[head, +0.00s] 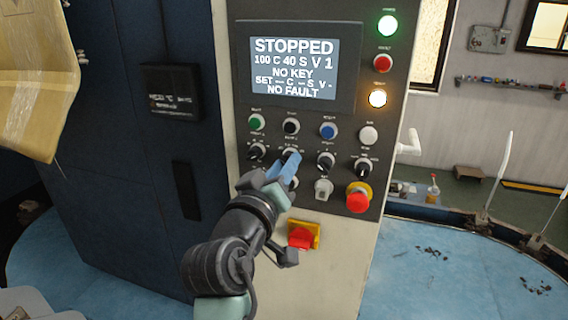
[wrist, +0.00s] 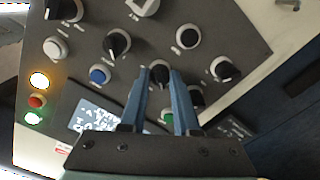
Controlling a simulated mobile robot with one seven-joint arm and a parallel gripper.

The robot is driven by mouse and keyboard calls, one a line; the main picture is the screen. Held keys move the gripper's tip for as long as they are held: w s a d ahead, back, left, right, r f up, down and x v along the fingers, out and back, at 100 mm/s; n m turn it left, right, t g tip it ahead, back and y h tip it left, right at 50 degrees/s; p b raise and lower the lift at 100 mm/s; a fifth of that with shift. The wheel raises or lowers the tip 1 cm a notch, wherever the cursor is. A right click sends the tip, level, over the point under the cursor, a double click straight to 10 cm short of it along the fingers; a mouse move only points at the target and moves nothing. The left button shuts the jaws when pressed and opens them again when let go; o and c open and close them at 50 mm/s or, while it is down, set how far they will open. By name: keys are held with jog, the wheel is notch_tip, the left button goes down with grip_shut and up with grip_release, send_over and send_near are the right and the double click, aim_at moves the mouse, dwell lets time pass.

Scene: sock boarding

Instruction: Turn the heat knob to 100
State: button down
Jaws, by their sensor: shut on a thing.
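The control panel (head: 245,110) has a row of black pointer knobs below a row of coloured buttons. My gripper (head: 289,163) reaches up to the second knob from the left (head: 291,152). In the wrist view, my two blue fingers (wrist: 160,82) stand on either side of this black knob (wrist: 160,72) and are shut on it. Its label is too small to read, and my fingers hide part of its pointer. The screen (head: 293,67) reads STOPPED, 100 C 40 S V 1, NO KEY, SET with dashes, NO FAULT.
Other knobs sit close by at left (head: 257,152) and right (head: 326,162). A key switch (head: 323,189) and a red emergency button (head: 358,198) are lower right. A red and yellow switch (head: 303,236) is below, near my arm. Green and amber lamps are lit.

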jog(key=shift+n, duration=0.7)
jog(key=c, duration=0.6)
grip_release()
jog(key=shift+c, duration=0.2)
jog(key=shift+s, duration=0.1)
jog(key=b+v, duration=0.4)
jog(key=v, duration=0.8)
jog(key=shift+s+b, duration=0.35)
jog(key=shift+s, duration=0.05)
jog(key=shift+a, duration=0.15)
